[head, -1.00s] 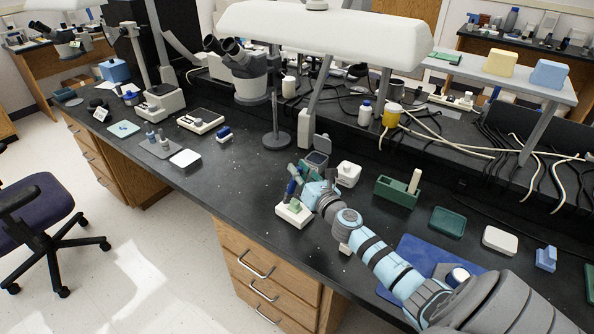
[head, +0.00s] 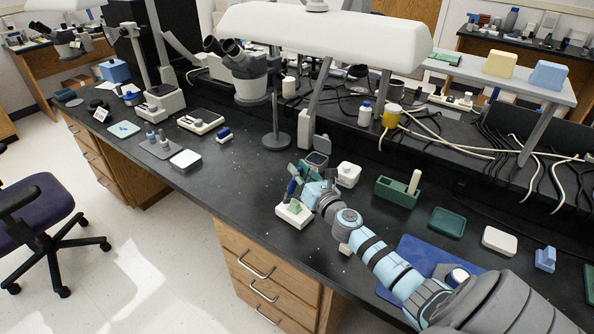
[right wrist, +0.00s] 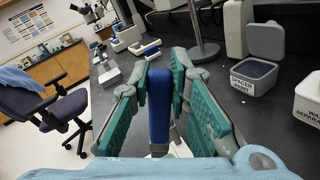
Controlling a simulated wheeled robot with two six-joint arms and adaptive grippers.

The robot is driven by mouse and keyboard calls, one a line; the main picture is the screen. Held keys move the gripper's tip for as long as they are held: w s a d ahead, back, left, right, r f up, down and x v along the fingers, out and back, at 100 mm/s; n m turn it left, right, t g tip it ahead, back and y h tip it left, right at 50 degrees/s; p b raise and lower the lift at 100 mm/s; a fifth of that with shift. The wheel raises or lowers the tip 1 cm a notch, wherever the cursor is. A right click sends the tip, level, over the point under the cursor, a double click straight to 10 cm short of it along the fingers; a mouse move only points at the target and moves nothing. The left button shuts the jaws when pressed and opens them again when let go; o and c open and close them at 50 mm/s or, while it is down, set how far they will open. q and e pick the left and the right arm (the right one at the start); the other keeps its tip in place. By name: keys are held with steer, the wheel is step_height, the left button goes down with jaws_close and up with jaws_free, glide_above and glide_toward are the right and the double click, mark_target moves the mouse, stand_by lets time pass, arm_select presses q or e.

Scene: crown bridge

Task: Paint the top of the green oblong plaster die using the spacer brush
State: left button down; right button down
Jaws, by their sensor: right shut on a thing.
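My right gripper (head: 300,187) is shut on the spacer brush, whose blue handle (head: 292,188) stands nearly upright, slightly tilted. In the right wrist view the blue handle (right wrist: 159,108) sits between the green finger pads of the gripper (right wrist: 161,85). The green plaster die (head: 295,207) is on a white block (head: 291,219) near the bench's front edge, just below the gripper. The brush's lower end is close to the die; whether its tip touches the die's top cannot be told. The die is hidden behind the handle and gripper in the wrist view. My left gripper is not in view.
An open grey container (head: 317,158) and a white container (head: 347,174) stand close behind the gripper. A green box (head: 397,192), a green tray (head: 447,222) and a blue mat (head: 420,257) lie to the right.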

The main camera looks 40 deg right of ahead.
steer(key=shift+w+a+r, duration=0.1)
steer(key=shift+w+a, duration=0.15)
steer(key=shift+w, duration=0.4)
steer(key=shift+s, duration=0.1)
steer(key=shift+s+d, duration=0.2)
steer(key=shift+s, duration=0.35)
steer(key=shift+w+r, duration=0.1)
steer(key=shift+w, duration=0.3)
steer(key=shift+w+a, duration=0.2)
steer(key=shift+w, duration=0.05)
steer(key=shift+s+d, duration=0.2)
steer(key=shift+s, duration=0.45)
steer(key=shift+w+p, duration=0.3)
steer(key=shift+w, duration=0.1)
steer(key=shift+w+a, duration=0.2)
steer(key=shift+w, duration=0.05)
steer(key=shift+s+d, duration=0.15)
steer(key=shift+s, duration=0.25)
steer(key=shift+s+d, duration=0.1)
steer(key=shift+s, duration=0.3)
steer(key=shift+r, duration=0.1)
step_height(320, 180, up, 6)
steer(key=p, duration=0.6)
